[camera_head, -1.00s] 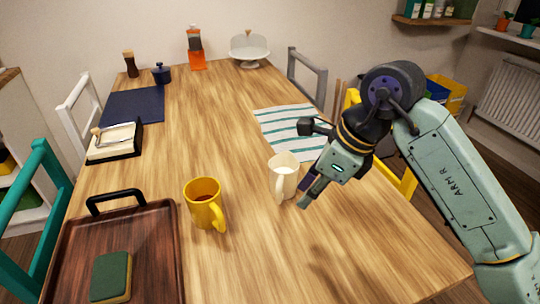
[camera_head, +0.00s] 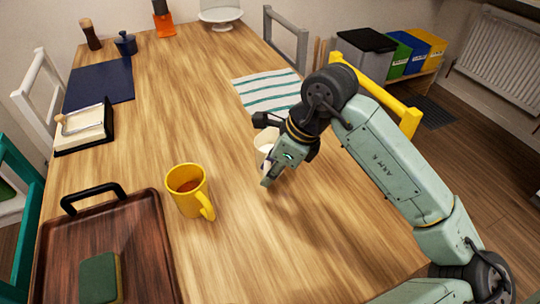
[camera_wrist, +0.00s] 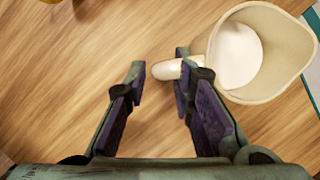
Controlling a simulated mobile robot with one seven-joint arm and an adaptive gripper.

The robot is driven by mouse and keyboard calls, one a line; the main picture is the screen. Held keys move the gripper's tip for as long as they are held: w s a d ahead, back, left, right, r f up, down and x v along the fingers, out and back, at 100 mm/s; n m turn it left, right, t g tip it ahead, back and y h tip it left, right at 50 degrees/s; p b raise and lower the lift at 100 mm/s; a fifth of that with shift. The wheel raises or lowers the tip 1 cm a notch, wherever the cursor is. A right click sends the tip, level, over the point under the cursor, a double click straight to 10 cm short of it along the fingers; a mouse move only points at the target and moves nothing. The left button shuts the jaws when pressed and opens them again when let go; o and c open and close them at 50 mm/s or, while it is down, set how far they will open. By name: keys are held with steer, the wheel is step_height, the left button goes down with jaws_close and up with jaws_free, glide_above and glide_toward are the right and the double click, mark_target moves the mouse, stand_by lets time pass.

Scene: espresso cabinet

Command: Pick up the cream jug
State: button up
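The cream jug (camera_head: 262,147) is a white jug standing upright on the wooden table, partly hidden by my gripper (camera_head: 270,178) in the head view. In the wrist view the jug (camera_wrist: 268,88) is at the upper right, with white cream inside and its handle pointing left. My gripper (camera_wrist: 160,64) is open, with its two purple-padded fingers apart. The handle's end shows between the fingertips in that view, and the right finger overlaps part of the handle. Whether that finger touches the handle I cannot tell.
A yellow mug (camera_head: 187,190) with dark drink stands left of the jug. A brown tray (camera_head: 150,245) with a green-topped sponge (camera_head: 99,278) is at the front left. A striped cloth (camera_head: 268,90) lies behind the jug.

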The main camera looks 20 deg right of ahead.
steer(key=shift+x, duration=1.4)
steer(key=shift+c, duration=0.4)
jaws_close()
